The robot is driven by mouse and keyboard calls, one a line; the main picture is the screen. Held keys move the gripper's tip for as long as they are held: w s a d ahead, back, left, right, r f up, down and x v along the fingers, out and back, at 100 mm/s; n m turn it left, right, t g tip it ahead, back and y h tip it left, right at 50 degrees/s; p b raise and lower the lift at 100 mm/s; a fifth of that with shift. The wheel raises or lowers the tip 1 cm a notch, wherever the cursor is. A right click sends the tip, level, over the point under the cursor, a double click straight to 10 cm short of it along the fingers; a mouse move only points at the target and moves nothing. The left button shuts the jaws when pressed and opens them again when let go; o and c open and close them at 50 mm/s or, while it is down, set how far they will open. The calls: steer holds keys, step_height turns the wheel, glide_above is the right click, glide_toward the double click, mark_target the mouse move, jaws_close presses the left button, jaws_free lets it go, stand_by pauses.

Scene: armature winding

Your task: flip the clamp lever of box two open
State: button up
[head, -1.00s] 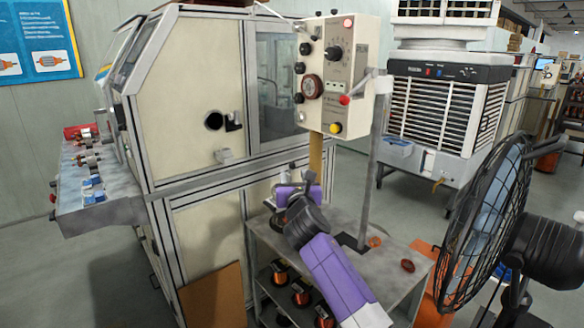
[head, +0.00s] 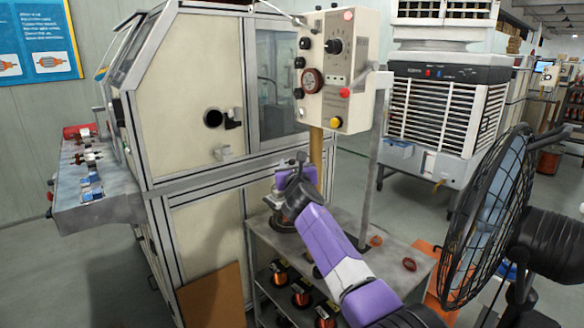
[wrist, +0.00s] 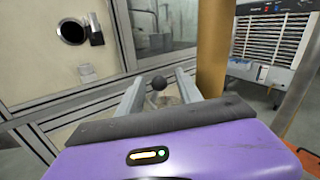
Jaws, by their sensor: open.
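My gripper (wrist: 158,78) is open in the wrist view, with its two grey fingers pointing away from me. I see no marking that says which thing is box two.
A control box (head: 337,75) on a post stands just above and behind my arm. The pale machine cabinet (head: 195,115) is close on the left, and a yellowish post (wrist: 212,45) is just right of the fingers. A black fan (head: 490,205) stands at the right.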

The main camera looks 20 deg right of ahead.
steer(key=shift+w, duration=0.35)
jaws_close()
steer(key=shift+d, duration=0.15)
stand_by(1.2)
